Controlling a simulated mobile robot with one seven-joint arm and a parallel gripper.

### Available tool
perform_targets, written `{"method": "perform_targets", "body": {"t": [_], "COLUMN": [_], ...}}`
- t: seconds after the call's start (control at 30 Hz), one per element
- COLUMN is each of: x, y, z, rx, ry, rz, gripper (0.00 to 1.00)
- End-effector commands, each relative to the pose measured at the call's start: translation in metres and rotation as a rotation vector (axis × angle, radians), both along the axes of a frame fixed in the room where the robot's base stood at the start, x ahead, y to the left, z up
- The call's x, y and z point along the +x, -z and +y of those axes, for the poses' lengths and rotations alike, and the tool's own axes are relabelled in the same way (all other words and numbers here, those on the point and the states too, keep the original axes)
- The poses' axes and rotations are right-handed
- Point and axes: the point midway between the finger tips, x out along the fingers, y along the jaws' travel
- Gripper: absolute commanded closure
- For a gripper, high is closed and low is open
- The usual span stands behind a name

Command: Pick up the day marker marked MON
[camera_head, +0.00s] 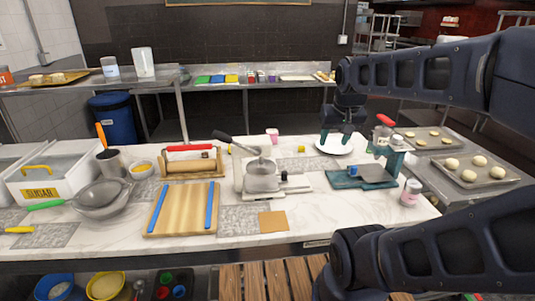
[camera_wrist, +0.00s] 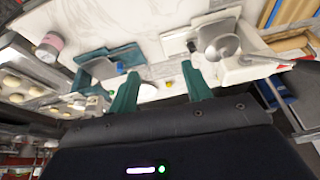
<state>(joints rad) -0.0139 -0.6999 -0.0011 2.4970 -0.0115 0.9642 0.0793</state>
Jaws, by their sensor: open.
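No lettering that reads MON can be made out in either view, so I cannot tell which thing is the day marker. My gripper (camera_head: 336,138) is open, pointing down over the white plate (camera_head: 334,149) at the back of the marble counter. In the wrist view my gripper (camera_wrist: 162,92) has its two green fingers spread, with nothing held between them. A small yellow thing (camera_wrist: 169,84) shows between the fingers there, too small to identify. A small pink thing (camera_head: 272,134) stands at the counter's back edge, left of the gripper.
A teal press (camera_head: 384,166) and a jar with a pink label (camera_head: 411,193) stand right of the plate. A scale with a pan (camera_head: 262,176), a wooden board (camera_head: 182,209) and a steel bowl (camera_head: 100,195) lie to the left. Trays of dough (camera_head: 472,171) stand at the right.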

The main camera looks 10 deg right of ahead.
Motion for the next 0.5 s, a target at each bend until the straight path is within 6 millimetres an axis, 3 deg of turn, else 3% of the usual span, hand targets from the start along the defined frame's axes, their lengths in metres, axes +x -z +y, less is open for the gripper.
{"method": "perform_targets", "body": {"t": [0.23,0.5], "x": [0.06,0.131], "y": [-0.017,-0.023], "z": [0.004,0.014], "rx": [0.044,0.072], "ry": [0.167,0.363], "rz": [0.062,0.116], "gripper": [0.51,0.51]}}
